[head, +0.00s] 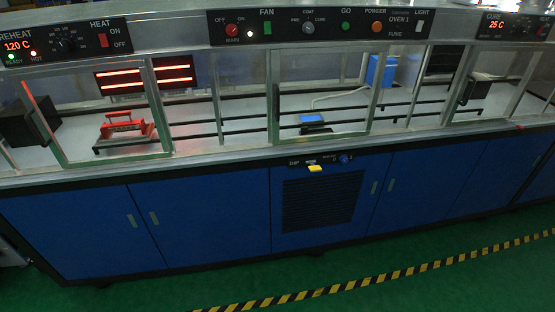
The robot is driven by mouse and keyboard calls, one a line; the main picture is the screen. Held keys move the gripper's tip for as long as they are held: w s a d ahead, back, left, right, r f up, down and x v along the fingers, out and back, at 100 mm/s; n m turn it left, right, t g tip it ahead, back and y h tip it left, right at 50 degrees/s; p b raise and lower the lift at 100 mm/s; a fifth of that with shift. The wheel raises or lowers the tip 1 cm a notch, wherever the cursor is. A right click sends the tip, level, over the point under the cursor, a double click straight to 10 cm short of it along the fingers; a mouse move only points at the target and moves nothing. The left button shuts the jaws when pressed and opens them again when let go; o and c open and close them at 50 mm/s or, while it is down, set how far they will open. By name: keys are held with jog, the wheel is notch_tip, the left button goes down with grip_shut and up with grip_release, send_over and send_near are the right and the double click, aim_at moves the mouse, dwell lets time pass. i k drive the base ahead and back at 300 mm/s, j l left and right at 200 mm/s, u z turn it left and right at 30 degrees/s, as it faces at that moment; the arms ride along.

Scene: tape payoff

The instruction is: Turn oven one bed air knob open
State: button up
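Oven one's front stands before me, with a top control panel (330,24) marked OVEN 1. Below the glass, a small black panel (326,160) sits on the blue cabinet front. It carries a label that looks like DIP, a yellow handle or knob (315,168) that sticks out, and a small blue knob (343,158) to its right. The other lettering there is too small to read, so I cannot tell which one is the bed air knob or how it is set. My gripper is not in view.
A black vent grille (322,203) lies below the small panel, between blue cabinet doors (214,220). Behind the glass are a red item (123,125), a blue-topped device (311,119) and a blue box (381,71). Green floor with a yellow-black stripe (370,277) is clear in front.

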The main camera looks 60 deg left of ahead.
aim_at(343, 158)
jog(key=u, duration=1.95)
jog(key=i+l+u, duration=0.95)
jog(key=i+l, duration=0.3)
jog(key=i, duration=0.15)
